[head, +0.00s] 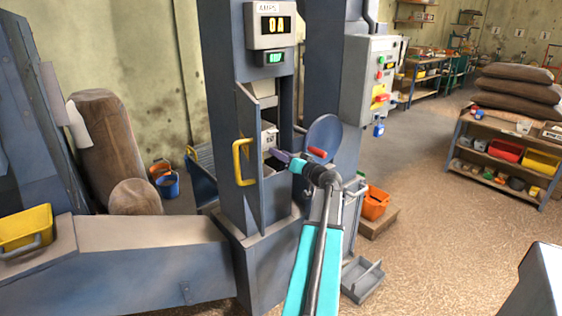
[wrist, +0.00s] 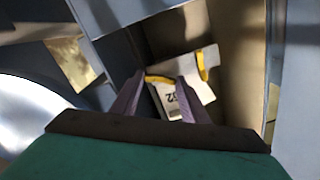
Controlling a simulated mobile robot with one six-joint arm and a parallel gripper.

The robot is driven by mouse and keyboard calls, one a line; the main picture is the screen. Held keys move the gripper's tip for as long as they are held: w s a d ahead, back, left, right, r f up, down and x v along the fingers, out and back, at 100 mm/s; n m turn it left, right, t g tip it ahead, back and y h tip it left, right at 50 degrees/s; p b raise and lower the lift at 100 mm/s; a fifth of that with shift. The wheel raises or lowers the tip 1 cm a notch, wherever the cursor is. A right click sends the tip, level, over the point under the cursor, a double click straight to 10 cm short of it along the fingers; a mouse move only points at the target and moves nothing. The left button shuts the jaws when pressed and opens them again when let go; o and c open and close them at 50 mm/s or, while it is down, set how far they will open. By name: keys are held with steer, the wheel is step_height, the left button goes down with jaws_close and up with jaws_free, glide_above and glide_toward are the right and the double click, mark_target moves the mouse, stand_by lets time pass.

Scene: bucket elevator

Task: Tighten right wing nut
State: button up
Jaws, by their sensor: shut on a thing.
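The pale bucket (head: 268,137), with a dark printed number, is inside the open hatch of the grey elevator leg. The same bucket (wrist: 172,103) shows in the wrist view, with two yellow pieces on it that look like the wing nuts. My gripper (wrist: 161,79) has its two purple-grey fingers on either side of one yellow wing nut (wrist: 159,78) and is shut on it. The other yellow wing nut (wrist: 208,61) sits apart, right of the fingers. In the head view my gripper (head: 277,155) reaches into the hatch, and the wing nuts are too small to make out.
The open hatch door (head: 248,160) with a yellow handle stands left of my arm. A round grey cover (head: 324,133) is close to the right of my gripper. The hatch walls are near the fingers.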

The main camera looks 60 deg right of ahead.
steer(key=shift+w+r+m+b, duration=0.1)
steer(key=shift+m+b, duration=0.6)
steer(key=shift+m, duration=5.5)
steer(key=o, duration=1.1)
steer(key=shift+c, duration=0.2)
steer(key=b+v, duration=0.1)
steer(key=v, duration=1.3)
